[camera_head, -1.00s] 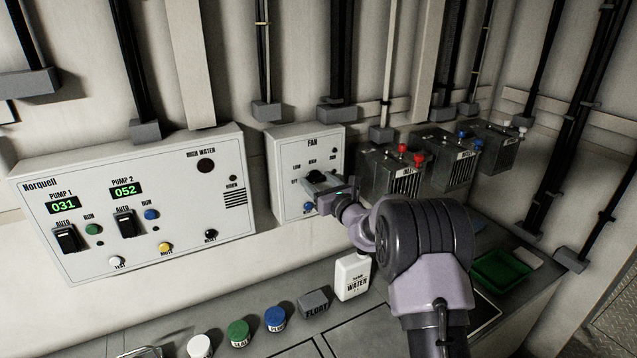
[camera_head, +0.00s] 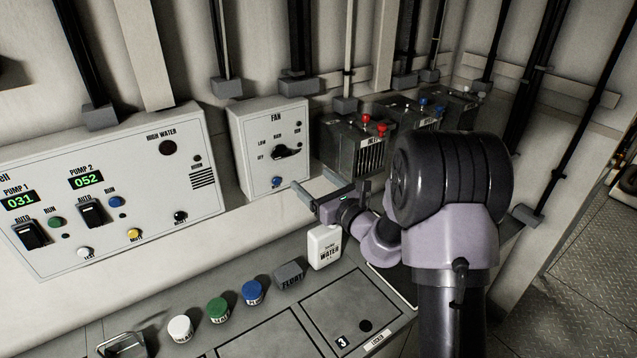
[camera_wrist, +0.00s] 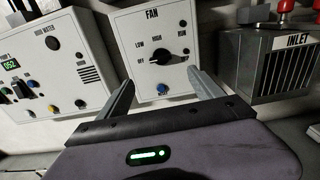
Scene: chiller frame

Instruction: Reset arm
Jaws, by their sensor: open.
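My gripper (camera_head: 314,188) is open and empty in front of the fan box (camera_head: 243,165), below and right of its black knob (camera_head: 287,152). In the wrist view, the two fingers of my gripper (camera_wrist: 160,82) are spread wide below the knob (camera_wrist: 163,58), with nothing between them but the box face behind. The fingers appear apart from the knob. The knob's handle lies roughly sideways; its exact setting is hard to read. A blue button (camera_head: 277,182) sits low on the box.
The pump panel (camera_head: 120,215) is at the left and the inlet unit (camera_head: 350,150) with red terminals at the right.

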